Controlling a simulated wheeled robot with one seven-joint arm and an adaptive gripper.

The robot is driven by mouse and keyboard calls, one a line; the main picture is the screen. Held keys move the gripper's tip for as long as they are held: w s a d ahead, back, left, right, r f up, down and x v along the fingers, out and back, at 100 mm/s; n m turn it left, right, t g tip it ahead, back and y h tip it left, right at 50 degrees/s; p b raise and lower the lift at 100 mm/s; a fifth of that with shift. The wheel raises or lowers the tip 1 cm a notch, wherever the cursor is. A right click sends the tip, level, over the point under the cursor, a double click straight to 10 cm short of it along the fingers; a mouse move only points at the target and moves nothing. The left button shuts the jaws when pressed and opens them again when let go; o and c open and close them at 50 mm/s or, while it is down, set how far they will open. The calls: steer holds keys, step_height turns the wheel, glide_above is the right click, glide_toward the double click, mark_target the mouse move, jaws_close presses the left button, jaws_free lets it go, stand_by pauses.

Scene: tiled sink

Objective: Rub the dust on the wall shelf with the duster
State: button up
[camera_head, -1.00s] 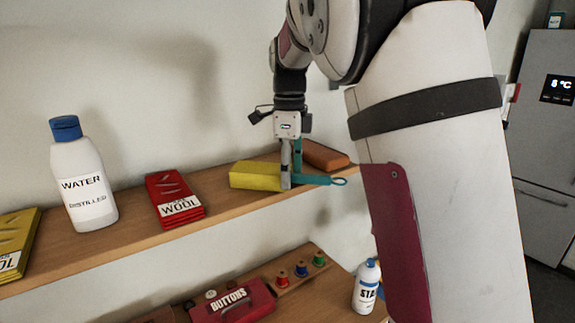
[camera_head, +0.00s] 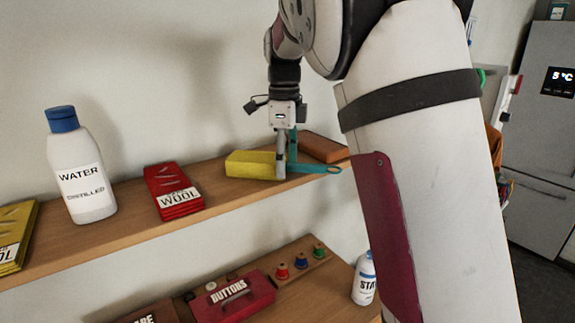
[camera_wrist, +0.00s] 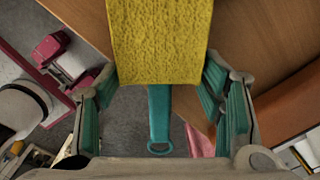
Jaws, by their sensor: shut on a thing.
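The duster has a yellow block head (camera_head: 250,164) and a teal handle with a ring end. It is at the right part of the upper wooden wall shelf (camera_head: 225,197). My gripper (camera_head: 286,168) points down and is shut on the duster, with the handle's ring sticking out to the right. In the wrist view the yellow head (camera_wrist: 160,40) fills the top middle, with the teal handle (camera_wrist: 159,115) below it between the fingers. The head looks to be at the shelf surface, but I cannot tell if it touches. I cannot make out any dust.
A brown block (camera_head: 322,148) lies just behind and right of the duster. A red wool packet (camera_head: 172,190), a water bottle (camera_head: 82,170) and a yellow packet (camera_head: 15,238) stand to the left. A lower shelf holds a red buttons box (camera_head: 232,297), spools and a white bottle (camera_head: 364,280).

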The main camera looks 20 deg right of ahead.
mark_target(274, 153)
steer(key=shift+w+a+b, duration=0.2)
steer(key=shift+w+b, duration=0.35)
steer(key=shift+w, duration=0.45)
steer(key=shift+w+a+b, duration=0.2)
steer(key=shift+w+b, duration=0.35)
steer(key=shift+w, duration=0.45)
steer(key=shift+r, duration=0.2)
steer(key=shift+r, duration=2.9)
